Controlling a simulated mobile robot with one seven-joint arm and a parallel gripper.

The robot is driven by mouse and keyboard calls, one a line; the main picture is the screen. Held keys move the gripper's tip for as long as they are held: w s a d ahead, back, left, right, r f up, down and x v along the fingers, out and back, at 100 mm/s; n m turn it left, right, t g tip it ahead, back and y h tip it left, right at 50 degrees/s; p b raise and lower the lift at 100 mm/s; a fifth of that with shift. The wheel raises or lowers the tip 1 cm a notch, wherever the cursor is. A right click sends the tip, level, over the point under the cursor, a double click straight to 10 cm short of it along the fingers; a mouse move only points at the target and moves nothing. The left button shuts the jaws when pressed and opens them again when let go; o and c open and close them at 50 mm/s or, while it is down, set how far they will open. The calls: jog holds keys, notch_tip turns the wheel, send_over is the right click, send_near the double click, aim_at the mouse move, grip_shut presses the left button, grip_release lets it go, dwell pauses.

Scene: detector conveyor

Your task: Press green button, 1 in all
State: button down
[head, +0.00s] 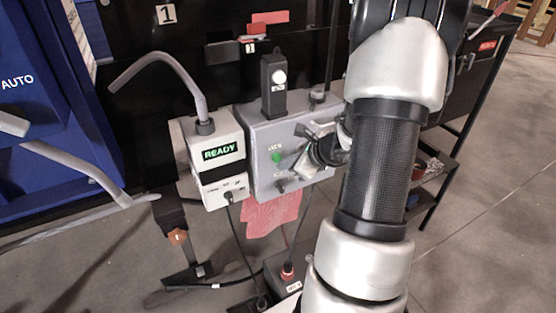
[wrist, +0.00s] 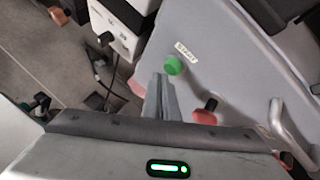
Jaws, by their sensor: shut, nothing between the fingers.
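The green button (head: 277,157) is a small round knob on the front of a grey control box (head: 252,135). In the wrist view the green button (wrist: 174,65) shows just beyond the fingertips, beside a small white label. My gripper (wrist: 160,80) is shut and empty, its fingers pointing at the box just left of the button in that view. In the head view my gripper (head: 300,135) is at the right side of the box front, partly hidden by my arm. I cannot tell whether the fingertips touch the button.
A white box with a lit READY display (head: 220,152) stands left of the control box. A red knob (wrist: 206,112) sticks out close to the fingers. A metal handle (wrist: 285,128) is at the right. Cables hang below; a red cloth (head: 270,215) hangs under the box.

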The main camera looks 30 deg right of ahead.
jog(key=shift+w, duration=0.7)
dwell(0.6)
dwell(0.4)
jog(key=shift+s+b, duration=0.35)
jog(key=shift+s, duration=0.6)
jog(key=shift+s, duration=0.1)
jog(key=s+b, duration=0.1)
jog(key=s, duration=0.3)
jog(key=shift+s+a, duration=0.15)
jog(key=shift+s, duration=0.25)
